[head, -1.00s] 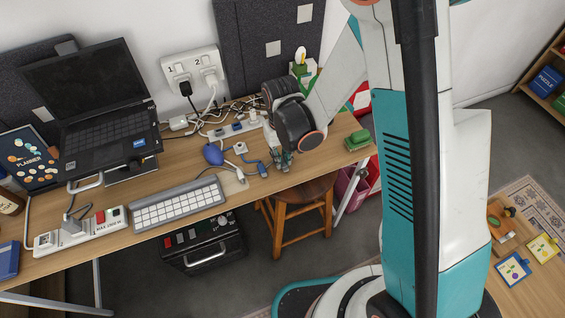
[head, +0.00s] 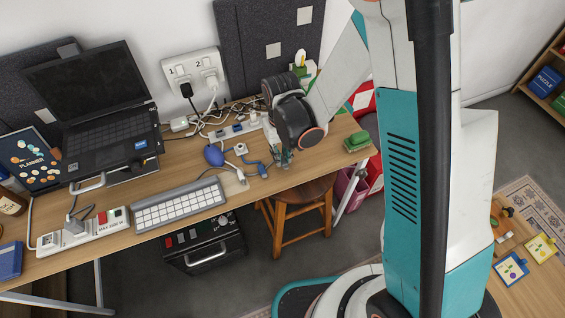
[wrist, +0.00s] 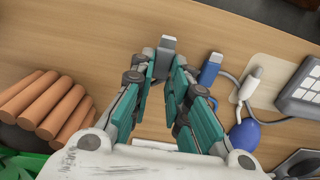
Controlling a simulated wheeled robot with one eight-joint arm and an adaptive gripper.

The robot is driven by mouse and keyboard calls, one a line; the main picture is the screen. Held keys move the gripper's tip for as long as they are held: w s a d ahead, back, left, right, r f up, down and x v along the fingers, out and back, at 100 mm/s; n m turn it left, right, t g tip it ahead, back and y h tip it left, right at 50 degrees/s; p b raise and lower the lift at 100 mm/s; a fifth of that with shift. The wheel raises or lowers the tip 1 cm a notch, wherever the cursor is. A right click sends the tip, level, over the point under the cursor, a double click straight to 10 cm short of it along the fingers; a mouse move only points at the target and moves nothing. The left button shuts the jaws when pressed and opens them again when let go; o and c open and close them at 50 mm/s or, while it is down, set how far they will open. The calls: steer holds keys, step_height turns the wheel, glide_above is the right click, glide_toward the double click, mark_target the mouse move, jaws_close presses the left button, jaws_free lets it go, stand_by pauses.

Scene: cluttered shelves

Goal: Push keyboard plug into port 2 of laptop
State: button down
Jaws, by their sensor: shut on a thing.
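My gripper (head: 284,158) is low over the front right of the desk. In the wrist view my gripper (wrist: 166,62) has its fingertips shut on a small grey plug-like piece (wrist: 167,43); its far end sticks out beyond the tips. I cannot tell whether this piece belongs to the keyboard. The white-keyed grey keyboard (head: 178,203) lies left of my gripper. A light grey plug (wrist: 250,84) and a blue plug (wrist: 210,69) lie beside the fingers, apart from them. The open black laptop (head: 108,134) stands at the back left. Its port numbers are too small to read.
A blue bulb (head: 213,155) and cables lie between keyboard and gripper. A wall socket (head: 191,71) is marked 1 and 2. A white power strip (head: 84,230) is at front left. Brown rods (wrist: 45,105) sit close to the left finger. The desk's front edge is near.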

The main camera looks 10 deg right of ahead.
steer(key=shift+r+p, duration=1)
steer(key=shift+r, duration=0.75)
steer(key=c, duration=2.1)
jaws_free()
jaws_close()
steer(key=shift+a, duration=0.1)
steer(key=w+a+r+m, duration=0.2)
steer(key=a+m, duration=0.4)
steer(key=a, duration=0.3)
steer(key=w+a+r+m+p, duration=0.1)
steer(key=w+a+m, duration=0.3)
steer(key=a, duration=0.6)
steer(key=w+a+r+m, duration=0.3)
steer(key=a+m, duration=0.5)
steer(key=a, duration=0.1)
steer(key=shift+w+a+r+p, duration=0.15)
steer(key=shift+w+a+p, duration=0.15)
steer(key=shift+w+a, duration=0.1)
steer(key=shift+s+a, duration=0.2)
steer(key=shift+a, duration=0.4)
steer(key=shift+s+a, duration=0.2)
steer(key=shift+a, duration=0.4)
